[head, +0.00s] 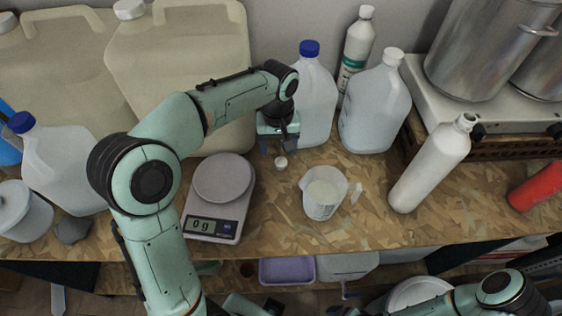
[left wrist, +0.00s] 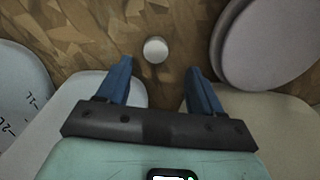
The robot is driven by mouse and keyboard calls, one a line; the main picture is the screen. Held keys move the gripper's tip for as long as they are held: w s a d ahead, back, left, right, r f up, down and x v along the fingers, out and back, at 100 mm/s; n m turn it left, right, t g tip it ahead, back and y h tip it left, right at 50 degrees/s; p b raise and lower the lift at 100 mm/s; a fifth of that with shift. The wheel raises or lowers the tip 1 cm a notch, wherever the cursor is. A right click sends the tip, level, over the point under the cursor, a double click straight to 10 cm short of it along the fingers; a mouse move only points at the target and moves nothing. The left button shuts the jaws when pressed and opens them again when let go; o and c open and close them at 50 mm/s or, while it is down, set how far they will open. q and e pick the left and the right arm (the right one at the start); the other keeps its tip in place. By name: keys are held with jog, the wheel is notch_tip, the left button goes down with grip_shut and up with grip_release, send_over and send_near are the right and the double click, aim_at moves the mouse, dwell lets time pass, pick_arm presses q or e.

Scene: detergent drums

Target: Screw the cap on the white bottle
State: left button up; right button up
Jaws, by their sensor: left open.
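The white bottle (head: 430,168) stands on the wooden bench at the right, with its neck (head: 465,122) bare and open. A small white cap (head: 281,162) lies on the bench between the scale and the measuring jug. The cap also shows in the left wrist view (left wrist: 155,49), just beyond and between the fingertips. My left gripper (head: 278,146) points down above the bench, close behind the cap; its blue fingers (left wrist: 158,68) are spread and empty. Part of my right arm shows at the bottom right; its gripper is not visible.
A digital scale (head: 215,228) stands left of the cap, and a measuring jug (head: 323,193) to its right. Capped jugs (head: 375,108) (head: 316,98) stand behind. A hot plate (head: 440,92) with steel pots is behind the bottle; a red cylinder (head: 537,186) lies to its right.

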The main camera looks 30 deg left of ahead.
aim_at(281, 161)
pick_arm(q)
jog(key=shift+f, duration=0.1)
jog(key=f, duration=0.5)
jog(key=shift+w+d, duration=0.2)
jog(key=shift+d, duration=0.05)
jog(key=c, duration=1.1)
